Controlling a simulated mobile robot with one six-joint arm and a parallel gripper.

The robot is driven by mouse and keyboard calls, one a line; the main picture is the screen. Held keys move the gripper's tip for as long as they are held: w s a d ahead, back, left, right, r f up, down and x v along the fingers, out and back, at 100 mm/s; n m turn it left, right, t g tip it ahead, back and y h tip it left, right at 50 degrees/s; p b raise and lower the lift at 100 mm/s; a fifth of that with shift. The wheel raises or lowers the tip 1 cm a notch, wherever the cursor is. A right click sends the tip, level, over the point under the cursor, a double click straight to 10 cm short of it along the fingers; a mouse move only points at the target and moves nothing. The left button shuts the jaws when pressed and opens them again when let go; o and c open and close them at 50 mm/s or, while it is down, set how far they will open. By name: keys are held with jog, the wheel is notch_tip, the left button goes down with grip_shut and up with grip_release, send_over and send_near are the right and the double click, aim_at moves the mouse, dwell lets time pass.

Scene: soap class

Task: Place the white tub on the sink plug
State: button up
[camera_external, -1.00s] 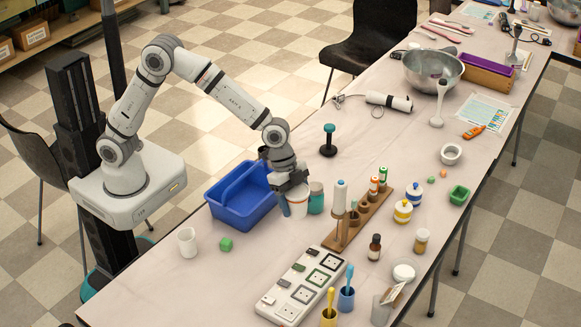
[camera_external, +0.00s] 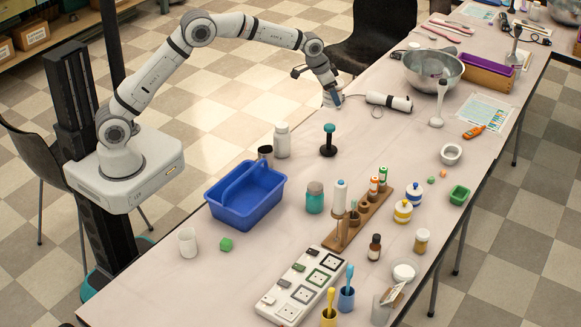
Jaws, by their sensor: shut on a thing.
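My gripper (camera_external: 333,97) is at the far left edge of the table, beside a white cylindrical device with a cord. It is shut on a pale thing that seems to be the white tub (camera_external: 327,101), which is small in view and mostly hidden by the fingers. I cannot tell whether the tub touches the table. I cannot make out the sink plug with certainty; it may be hidden behind my gripper.
A black stand with a teal knob (camera_external: 328,141) and a white bottle (camera_external: 282,140) stand nearer. A blue caddy (camera_external: 247,207) and teal jar (camera_external: 315,198) are closer still. The white corded device (camera_external: 389,101) lies right of my gripper. The table's middle is fairly clear.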

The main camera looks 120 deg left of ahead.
aim_at(330, 104)
jog(key=f, duration=0.3)
jog(key=s+a+f+p, duration=0.1)
jog(key=f, duration=0.1)
jog(key=shift+f, duration=0.25)
jog(key=shift+f+p, duration=0.45)
jog(key=shift+f, duration=1.7)
jog(key=shift+f, duration=0.2)
jog(key=o, duration=1)
jog(key=shift+o, duration=0.2)
jog(key=shift+r, duration=0.1)
